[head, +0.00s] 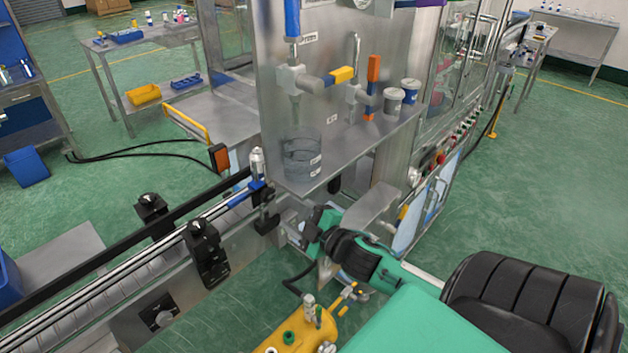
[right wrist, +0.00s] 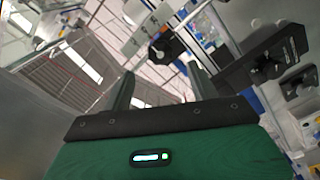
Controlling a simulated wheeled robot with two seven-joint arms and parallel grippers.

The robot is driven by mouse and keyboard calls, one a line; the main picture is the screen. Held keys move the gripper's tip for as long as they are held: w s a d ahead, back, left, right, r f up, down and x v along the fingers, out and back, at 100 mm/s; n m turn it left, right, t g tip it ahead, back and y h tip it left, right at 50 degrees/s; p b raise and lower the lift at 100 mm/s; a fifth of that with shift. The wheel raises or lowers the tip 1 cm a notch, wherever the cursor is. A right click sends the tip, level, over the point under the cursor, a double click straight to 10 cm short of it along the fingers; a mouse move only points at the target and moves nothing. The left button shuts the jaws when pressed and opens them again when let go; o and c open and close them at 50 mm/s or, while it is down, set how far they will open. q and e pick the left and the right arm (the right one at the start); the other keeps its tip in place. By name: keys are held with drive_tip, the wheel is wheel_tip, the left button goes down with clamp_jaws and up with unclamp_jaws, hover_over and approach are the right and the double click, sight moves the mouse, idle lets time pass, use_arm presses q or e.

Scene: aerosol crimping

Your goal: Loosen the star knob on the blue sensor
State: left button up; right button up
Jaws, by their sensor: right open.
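The blue sensor (head: 257,185) is a small blue block on the conveyor's rail near its right end, just below a silver can. A dark bracket and knob (head: 266,198) sit beside it; the knob's shape is too small to tell. My right gripper (head: 318,226) is to the right of and below the sensor, apart from it. In the right wrist view, its two fingers (right wrist: 162,80) are spread with nothing between them. A black star-shaped knob (right wrist: 167,47) shows a little beyond the fingertips. My left gripper is out of view.
The conveyor (head: 120,285) runs to the lower left with black knobbed clamps (head: 207,250). A steel shelf (head: 345,150) with a glass beaker (head: 301,158) overhangs the right gripper's far side.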

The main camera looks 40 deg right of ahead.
drive_tip(key=s+b, duration=0.1)
drive_tip(key=s, duration=0.5)
drive_tip(key=shift+d, duration=0.2)
idle(0.4)
drive_tip(key=s+d+f+m+g+h, duration=0.1)
drive_tip(key=d+f+m+g, duration=0.2)
drive_tip(key=f, duration=1.2)
drive_tip(key=s+d+f+m+g+h, duration=0.2)
drive_tip(key=d+f+m+g, duration=0.1)
drive_tip(key=f, duration=1.3)
drive_tip(key=s+a+f+m+g, duration=0.1)
drive_tip(key=s+a+f+g, duration=0.1)
drive_tip(key=s+f, duration=0.35)
drive_tip(key=s+a+f+g, duration=0.1)
drive_tip(key=s+f, duration=0.1)
drive_tip(key=f, duration=0.6)
drive_tip(key=s+a+f+m+g, duration=0.1)
drive_tip(key=s+a+f+g, duration=0.1)
drive_tip(key=s+f, duration=0.35)
drive_tip(key=s+a+f+m+g+y, duration=0.1)
drive_tip(key=s+a+f+g, duration=0.2)
drive_tip(key=s+a+f, duration=0.3)
drive_tip(key=s+a+f+g, duration=0.3)
drive_tip(key=s+a+f, duration=0.3)
drive_tip(key=s+f, duration=0.5)
drive_tip(key=s, duration=0.3)
drive_tip(key=shift+s+a+m+y, duration=0.2)
drive_tip(key=shift+s+m+y, duration=0.2)
